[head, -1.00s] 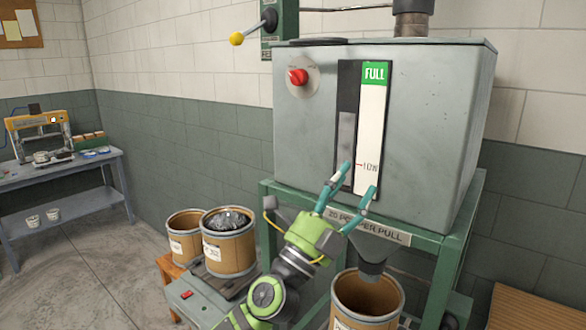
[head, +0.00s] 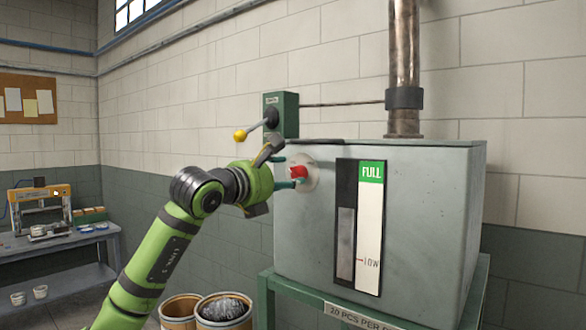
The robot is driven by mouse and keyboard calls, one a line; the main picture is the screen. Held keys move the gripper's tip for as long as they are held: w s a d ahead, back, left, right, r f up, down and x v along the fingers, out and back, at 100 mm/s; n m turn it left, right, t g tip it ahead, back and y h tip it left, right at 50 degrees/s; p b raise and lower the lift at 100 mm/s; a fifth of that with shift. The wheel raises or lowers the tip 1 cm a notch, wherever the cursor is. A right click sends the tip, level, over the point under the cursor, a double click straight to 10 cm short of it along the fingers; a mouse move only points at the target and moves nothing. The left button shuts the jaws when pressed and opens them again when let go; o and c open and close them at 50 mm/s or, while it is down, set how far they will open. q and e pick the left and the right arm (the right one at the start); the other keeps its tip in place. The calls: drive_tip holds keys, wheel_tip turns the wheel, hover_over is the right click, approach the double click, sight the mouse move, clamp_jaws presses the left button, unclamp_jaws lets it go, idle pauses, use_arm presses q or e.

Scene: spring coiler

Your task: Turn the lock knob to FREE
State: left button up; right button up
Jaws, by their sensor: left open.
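The red lock knob (head: 298,172) sits on a round pale plate (head: 311,180) on the front of the grey hopper box (head: 425,220), near its upper left corner. The lettering around the knob is too small to read. My left gripper (head: 286,171) is at the knob, coming from the left. Its teal fingers are open, one above and one below the knob's left side. I cannot tell whether they touch it. My right gripper is out of view.
A green box (head: 280,115) with a yellow-balled lever (head: 240,135) is on the wall just above my gripper. A level gauge (head: 368,225) is right of the knob. Drums (head: 224,318) stand below and a workbench (head: 60,260) is at far left.

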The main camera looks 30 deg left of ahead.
sight(294, 175)
use_arm(q)
drive_tip(key=w+p, duration=0.1)
drive_tip(key=w, duration=0.2)
drive_tip(key=shift+r, duration=0.15)
drive_tip(key=shift+w+p, duration=0.5)
drive_tip(key=shift+f, duration=0.2)
drive_tip(key=c, duration=1.1)
